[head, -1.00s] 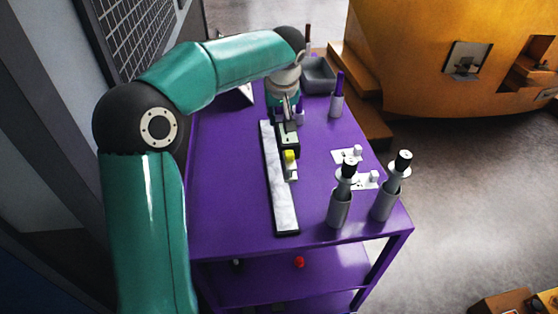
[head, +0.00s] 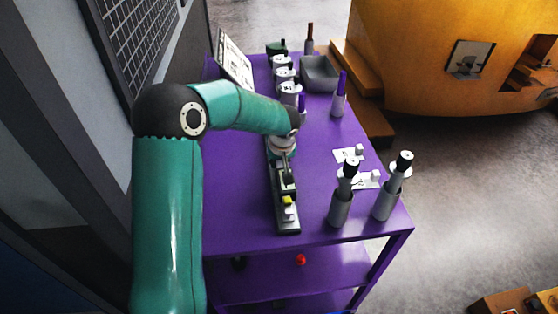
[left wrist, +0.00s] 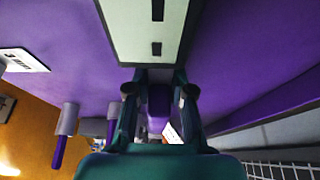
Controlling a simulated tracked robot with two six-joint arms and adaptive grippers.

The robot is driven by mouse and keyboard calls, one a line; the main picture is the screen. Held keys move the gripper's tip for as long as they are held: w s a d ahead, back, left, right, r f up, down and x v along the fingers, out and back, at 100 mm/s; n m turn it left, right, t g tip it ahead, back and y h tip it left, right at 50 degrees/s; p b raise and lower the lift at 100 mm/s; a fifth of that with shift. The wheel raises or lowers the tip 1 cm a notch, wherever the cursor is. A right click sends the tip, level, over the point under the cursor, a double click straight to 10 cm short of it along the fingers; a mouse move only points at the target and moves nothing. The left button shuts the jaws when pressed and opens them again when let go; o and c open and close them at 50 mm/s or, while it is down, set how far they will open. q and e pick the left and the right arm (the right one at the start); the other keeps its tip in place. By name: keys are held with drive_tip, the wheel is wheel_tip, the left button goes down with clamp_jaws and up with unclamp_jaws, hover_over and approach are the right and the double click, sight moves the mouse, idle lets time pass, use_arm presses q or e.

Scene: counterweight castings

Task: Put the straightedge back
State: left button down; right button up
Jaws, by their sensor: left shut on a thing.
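My left gripper (head: 286,172) is low over the middle of the purple cart, pointing down. It is shut on what I take to be the straightedge, a pale bar with dark slots (left wrist: 155,30) in the left wrist view, at the fingertips (left wrist: 160,90). In the head view, a long narrow grey and dark piece with a yellow part (head: 288,200) lies lengthwise below the gripper, its near end by the cart's front edge. The gripper and wrist hide its far part. I cannot tell whether the held bar touches the cart. My right gripper is not in view.
Two grey cylinders with black-topped tools (head: 341,205) stand right of the long piece. White plates (head: 349,154) lie behind them. A grey bin (head: 320,75), a purple-topped holder (head: 339,98) and several round pieces stand farther back. The cart top (head: 235,195) is clear at left.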

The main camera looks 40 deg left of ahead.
use_arm(q)
drive_tip(key=shift+f, duration=0.15)
drive_tip(key=c, duration=1)
unclamp_jaws()
drive_tip(key=b+v, duration=0.2)
drive_tip(key=v, duration=1)
